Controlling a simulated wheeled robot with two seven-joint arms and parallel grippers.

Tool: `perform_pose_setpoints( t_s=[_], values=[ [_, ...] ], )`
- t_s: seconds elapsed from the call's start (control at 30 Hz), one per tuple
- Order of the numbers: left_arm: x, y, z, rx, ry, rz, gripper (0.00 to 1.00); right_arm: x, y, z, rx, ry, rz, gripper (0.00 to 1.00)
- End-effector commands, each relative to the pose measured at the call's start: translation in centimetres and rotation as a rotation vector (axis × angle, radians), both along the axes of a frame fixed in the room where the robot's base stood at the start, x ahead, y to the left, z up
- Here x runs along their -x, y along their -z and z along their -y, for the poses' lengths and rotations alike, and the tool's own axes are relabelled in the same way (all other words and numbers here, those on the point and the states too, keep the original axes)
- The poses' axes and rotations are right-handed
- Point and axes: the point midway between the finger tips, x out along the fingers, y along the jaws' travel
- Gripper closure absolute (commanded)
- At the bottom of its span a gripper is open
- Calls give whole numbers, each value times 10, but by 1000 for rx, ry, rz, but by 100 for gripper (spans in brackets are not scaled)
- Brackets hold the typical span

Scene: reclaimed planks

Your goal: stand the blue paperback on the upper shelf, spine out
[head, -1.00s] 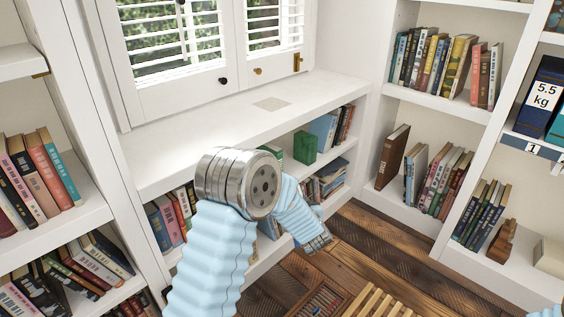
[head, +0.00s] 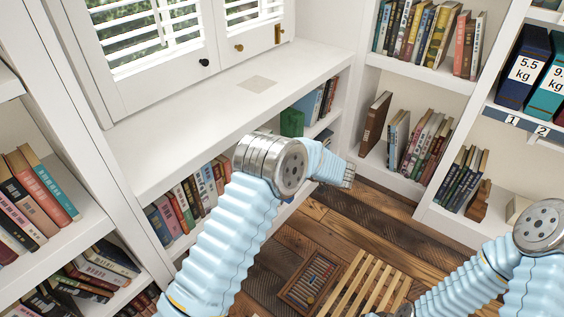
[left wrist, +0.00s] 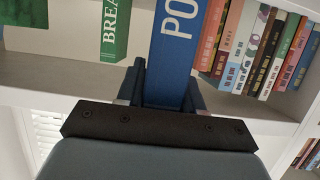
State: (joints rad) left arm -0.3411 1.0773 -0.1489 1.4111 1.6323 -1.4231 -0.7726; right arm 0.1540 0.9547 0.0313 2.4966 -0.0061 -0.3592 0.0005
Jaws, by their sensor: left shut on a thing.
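The blue paperback (left wrist: 178,45) has large white letters on the face I see, in the left wrist view. My left gripper (left wrist: 163,92) is shut on its near end. It shows between a green book (left wrist: 115,30) on the left and a row of pastel and coloured books (left wrist: 262,50) on the right. I cannot tell whether it touches the shelf (left wrist: 60,80). In the head view my left arm reaches toward the low white bookcase under the window; its gripper and the paperback are hidden there. My right gripper is out of view.
A green item (head: 292,122) stands in the low bookcase, under the white countertop (head: 200,125). A slatted wooden piece (head: 362,290) and an abacus-like frame (head: 312,280) lie on the plank floor. Numbered binders (head: 523,68) stand on the right shelving.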

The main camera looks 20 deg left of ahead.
Motion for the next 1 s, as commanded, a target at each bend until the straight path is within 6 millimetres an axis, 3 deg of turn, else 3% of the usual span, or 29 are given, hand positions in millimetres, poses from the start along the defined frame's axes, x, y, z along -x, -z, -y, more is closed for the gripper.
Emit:
perform_pose_setpoints(
  t_s=[1.0],
  values=[
    [-37, -1, -107, 0, -1, 2, 100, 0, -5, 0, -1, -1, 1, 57]
  ],
)
